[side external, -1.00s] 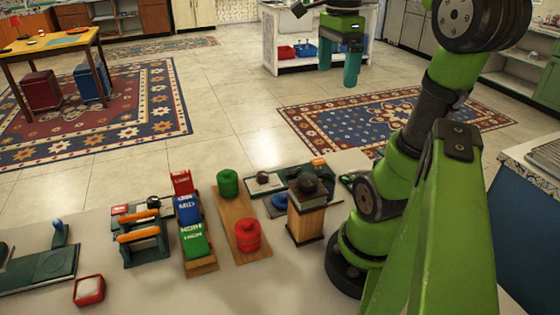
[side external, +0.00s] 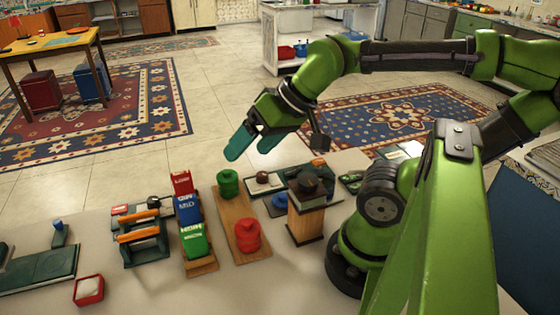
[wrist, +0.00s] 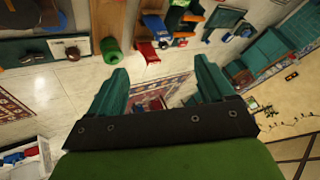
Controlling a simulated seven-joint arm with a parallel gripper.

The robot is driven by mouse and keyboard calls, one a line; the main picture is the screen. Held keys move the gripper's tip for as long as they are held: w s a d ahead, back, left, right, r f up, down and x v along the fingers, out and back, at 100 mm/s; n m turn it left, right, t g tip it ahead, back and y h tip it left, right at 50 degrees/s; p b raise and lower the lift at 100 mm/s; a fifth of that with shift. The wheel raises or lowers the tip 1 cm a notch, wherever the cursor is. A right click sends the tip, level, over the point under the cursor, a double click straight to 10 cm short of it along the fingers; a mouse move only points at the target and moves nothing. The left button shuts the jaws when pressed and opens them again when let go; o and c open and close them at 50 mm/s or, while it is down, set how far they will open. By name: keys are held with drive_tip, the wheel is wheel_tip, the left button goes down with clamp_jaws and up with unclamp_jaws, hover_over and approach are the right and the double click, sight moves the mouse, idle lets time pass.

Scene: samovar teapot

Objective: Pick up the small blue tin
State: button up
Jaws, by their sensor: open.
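Two blue things could be the tin. A blue box with white lettering (side external: 187,209) stands between a red box (side external: 181,182) and a green box (side external: 194,240) on a wooden stand. A low blue round thing (side external: 279,201) sits partly hidden behind a wooden box with a dark top (side external: 305,208). My gripper (side external: 248,153) is open and empty, in the air above and beyond the table objects. In the wrist view, my open fingers (wrist: 160,66) have nothing between them. The blue box (wrist: 155,25) shows beyond them, near the top, beside the red box (wrist: 147,51).
A wooden board (side external: 237,214) carries a green canister (side external: 228,183) and a red canister (side external: 247,235). A dark green rack with orange bars (side external: 140,238) stands left of the boxes. A red-rimmed dish (side external: 88,290) is at the front left.

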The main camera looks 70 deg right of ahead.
drive_tip(key=shift+c, duration=0.8)
drive_tip(key=shift+d, duration=0.1)
